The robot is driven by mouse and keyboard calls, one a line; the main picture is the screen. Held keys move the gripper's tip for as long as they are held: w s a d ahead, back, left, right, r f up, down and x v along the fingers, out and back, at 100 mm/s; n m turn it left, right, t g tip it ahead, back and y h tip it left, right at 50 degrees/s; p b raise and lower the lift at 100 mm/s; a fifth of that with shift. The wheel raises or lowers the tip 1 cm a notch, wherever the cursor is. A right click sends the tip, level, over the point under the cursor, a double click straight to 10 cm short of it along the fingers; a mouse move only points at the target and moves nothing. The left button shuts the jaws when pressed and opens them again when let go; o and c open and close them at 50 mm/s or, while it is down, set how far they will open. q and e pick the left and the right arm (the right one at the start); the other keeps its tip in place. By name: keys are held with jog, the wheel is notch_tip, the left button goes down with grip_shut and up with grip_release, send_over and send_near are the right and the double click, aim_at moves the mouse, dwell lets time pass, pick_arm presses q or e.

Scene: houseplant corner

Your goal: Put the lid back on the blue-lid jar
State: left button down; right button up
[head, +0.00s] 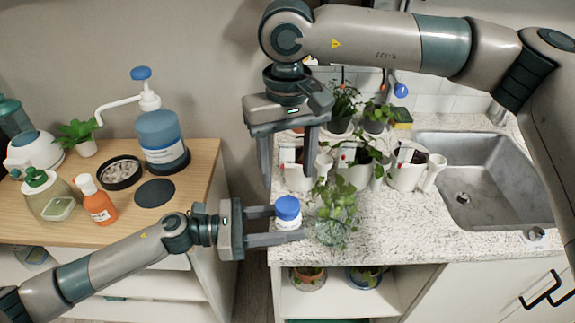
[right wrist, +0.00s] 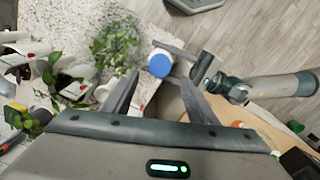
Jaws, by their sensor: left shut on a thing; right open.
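The jar (head: 289,223) is small and white, with a blue lid (head: 287,206) on top of it. My left gripper (head: 287,223) is shut on the jar and holds it near the counter's left edge, over the gap between the two surfaces. The right wrist view shows the blue lid (right wrist: 159,65) from above, covering most of the jar. I cannot tell whether the lid is fully seated. My right gripper (head: 288,184) is open and empty, pointing down above the lid. In its wrist view the lid appears between and beyond the fingertips (right wrist: 158,88).
A leafy plant (head: 334,212) stands just right of the jar, and white pots (head: 352,170) stand behind it. The wooden table (head: 190,187) at left holds a blue pump bottle (head: 161,138) and an orange bottle (head: 96,202). A sink (head: 480,180) is at right.

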aim_at(288, 204)
dwell(0.5)
jog(key=shift+f, duration=4)
jog(key=shift+c, duration=0.4)
jog(key=c, duration=1)
